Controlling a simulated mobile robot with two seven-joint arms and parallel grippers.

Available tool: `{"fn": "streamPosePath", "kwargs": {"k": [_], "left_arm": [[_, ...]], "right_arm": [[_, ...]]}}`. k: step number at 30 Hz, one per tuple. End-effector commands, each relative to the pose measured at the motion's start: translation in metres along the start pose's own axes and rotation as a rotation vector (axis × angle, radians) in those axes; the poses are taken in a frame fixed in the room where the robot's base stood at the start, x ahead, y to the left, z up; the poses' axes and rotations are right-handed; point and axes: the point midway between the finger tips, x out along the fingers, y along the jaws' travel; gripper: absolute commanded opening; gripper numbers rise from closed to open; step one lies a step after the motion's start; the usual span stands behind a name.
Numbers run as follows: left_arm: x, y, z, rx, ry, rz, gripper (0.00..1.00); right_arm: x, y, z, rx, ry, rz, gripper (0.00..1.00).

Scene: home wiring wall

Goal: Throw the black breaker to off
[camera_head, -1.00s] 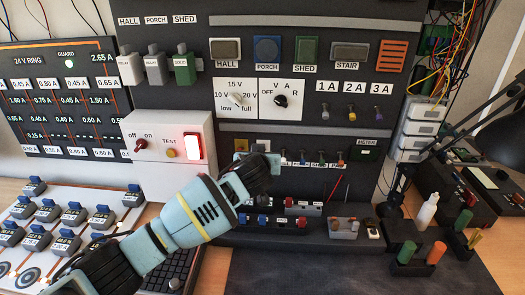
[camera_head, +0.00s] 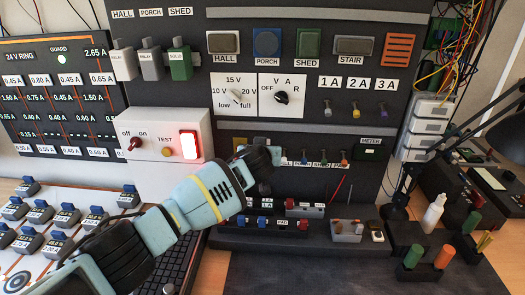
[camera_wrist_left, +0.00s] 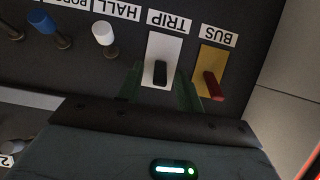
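In the left wrist view, which shows the labels upside down, a black breaker lever (camera_wrist_left: 160,73) stands on a white plate labelled TRIP (camera_wrist_left: 164,47). My left gripper (camera_wrist_left: 160,88) is open, with one dark green finger on each side of the black lever. I cannot tell whether a finger touches it. A red lever (camera_wrist_left: 213,86) on a yellow plate labelled BUS is beside it, just outside one finger. In the head view my left gripper (camera_head: 264,165) is at the lower wall panel and hides the black lever. My right gripper is not in view.
A white box with a red lit switch (camera_head: 188,145) stands left of my gripper. A row of small levers, including a white one labelled HALL (camera_wrist_left: 104,34), runs beside the black one. A shelf with red and blue parts (camera_head: 291,225) is below.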

Motion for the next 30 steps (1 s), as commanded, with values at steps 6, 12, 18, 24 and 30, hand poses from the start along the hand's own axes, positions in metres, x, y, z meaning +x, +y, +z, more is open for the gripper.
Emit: {"fn": "streamPosePath", "kwargs": {"k": [6,12,18,24,30], "left_arm": [[0.0049,0.0003,-0.0009,0.000,0.002,0.000,0.36],[0.0047,0.0003,-0.0015,0.000,0.002,0.001,0.36],[0.0047,0.0002,-0.0013,0.000,0.002,0.001,0.12],[0.0047,0.0002,-0.0011,0.000,0.002,0.001,0.00],[0.0051,0.0006,0.0015,-0.002,0.011,0.002,0.00]], "right_arm": [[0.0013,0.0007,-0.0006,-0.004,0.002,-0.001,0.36],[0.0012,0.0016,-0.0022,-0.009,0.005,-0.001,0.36],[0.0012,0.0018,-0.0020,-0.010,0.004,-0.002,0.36],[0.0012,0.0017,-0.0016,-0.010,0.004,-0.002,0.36],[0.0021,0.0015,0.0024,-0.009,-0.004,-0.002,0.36]]}}
